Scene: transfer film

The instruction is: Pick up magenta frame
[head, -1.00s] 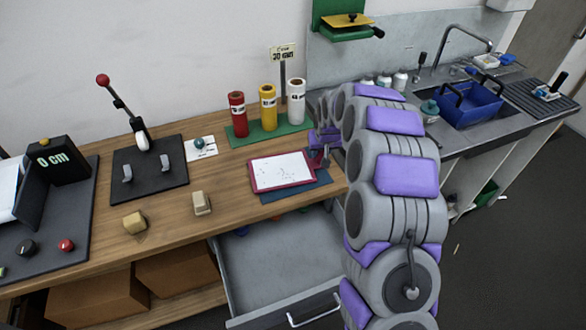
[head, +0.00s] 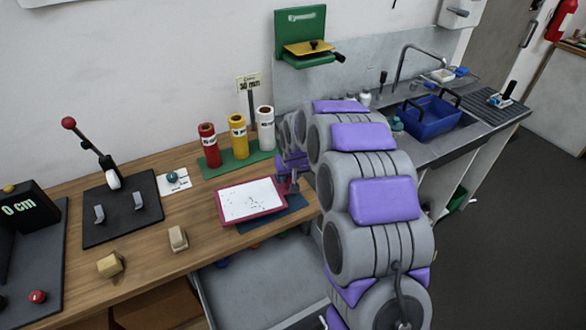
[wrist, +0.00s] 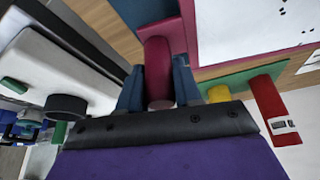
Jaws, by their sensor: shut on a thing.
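The magenta frame (head: 257,214) holds a white sheet (head: 248,197) with dark specks. It lies over a dark blue mat (head: 290,215) on the wooden bench; I cannot tell whether it touches the mat. My gripper (head: 288,178) is at the frame's right side, partly hidden by my arm. In the wrist view, the blue fingers of my gripper (wrist: 158,88) are shut on the frame's round magenta handle (wrist: 157,58). The frame's magenta edge (wrist: 189,25) and white sheet (wrist: 245,25) show above and to the right.
Red (head: 207,146), yellow (head: 238,138) and white (head: 266,130) rolls stand on a green base (head: 225,160) behind the frame. An open drawer (head: 265,280) is below the bench. A blue basket (head: 430,118) sits at the sink on the right. A black lever stand (head: 122,210) is left.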

